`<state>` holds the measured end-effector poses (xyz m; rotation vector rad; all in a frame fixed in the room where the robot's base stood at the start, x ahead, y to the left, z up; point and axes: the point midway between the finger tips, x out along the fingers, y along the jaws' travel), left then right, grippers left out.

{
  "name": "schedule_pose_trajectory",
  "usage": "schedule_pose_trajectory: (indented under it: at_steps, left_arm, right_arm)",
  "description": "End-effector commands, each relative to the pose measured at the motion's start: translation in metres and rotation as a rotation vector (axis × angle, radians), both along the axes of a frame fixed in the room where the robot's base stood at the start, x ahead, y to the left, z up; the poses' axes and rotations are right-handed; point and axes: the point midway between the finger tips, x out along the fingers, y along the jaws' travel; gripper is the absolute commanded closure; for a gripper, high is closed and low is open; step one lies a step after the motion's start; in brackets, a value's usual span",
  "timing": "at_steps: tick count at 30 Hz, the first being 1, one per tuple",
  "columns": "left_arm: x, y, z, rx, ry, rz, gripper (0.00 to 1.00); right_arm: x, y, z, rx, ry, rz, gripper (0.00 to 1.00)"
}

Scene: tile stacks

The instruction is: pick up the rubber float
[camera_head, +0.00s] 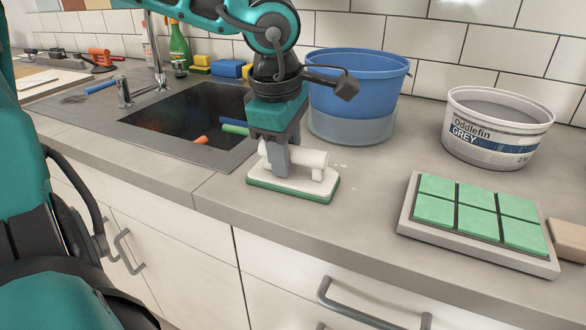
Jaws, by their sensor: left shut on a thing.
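The rubber float (314,188) has a white handle and plate with a green underside. It lies on the grey counter, in front of the blue bucket, in the middle of the head view. My left gripper (278,162) points down over it and is shut on its white handle. The fingers hide part of the handle. I cannot see a gap between the float and the counter. My right gripper is not in view.
A blue bucket (352,95) stands close behind the float. A tub of grey grout (494,130) and a board of green tiles (476,214) are to the right. A sink (185,112) is to the left. Bare counter lies between the float and the board.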

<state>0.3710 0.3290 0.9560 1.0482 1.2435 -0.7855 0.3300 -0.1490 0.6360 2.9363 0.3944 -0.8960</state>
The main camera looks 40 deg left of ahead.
Motion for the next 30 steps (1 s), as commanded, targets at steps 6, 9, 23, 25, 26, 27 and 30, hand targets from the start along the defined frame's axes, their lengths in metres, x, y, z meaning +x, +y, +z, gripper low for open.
schedule_pose_trajectory:
  at_steps: [6, 9, 23, 25, 26, 27, 30]
  left_arm:
    - [0.000, 0.000, 0.001, 0.000, -0.002, 0.000, 1.00]
    - [0.001, 0.000, 0.005, 0.000, -0.003, 0.000, 1.00]
    - [0.001, 0.000, 0.088, 0.000, -0.007, 0.001, 1.00]
    - [0.001, 0.000, 0.106, 0.000, -0.007, 0.002, 1.00]
    - [0.001, 0.000, 0.114, 0.001, -0.006, 0.001, 1.00]
    - [0.001, 0.000, 0.124, 0.000, -0.006, 0.002, 1.00]
    - [0.001, 0.000, 0.148, 0.001, -0.005, 0.001, 1.00]
  right_arm:
    - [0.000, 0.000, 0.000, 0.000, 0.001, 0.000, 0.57]
    - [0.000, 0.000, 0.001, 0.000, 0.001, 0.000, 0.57]
    - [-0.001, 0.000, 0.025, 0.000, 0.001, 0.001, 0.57]
    - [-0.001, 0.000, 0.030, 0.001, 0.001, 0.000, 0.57]
    - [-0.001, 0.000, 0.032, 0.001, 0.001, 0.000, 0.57]
    - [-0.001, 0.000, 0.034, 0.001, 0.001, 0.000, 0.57]
    - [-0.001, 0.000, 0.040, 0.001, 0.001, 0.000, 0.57]
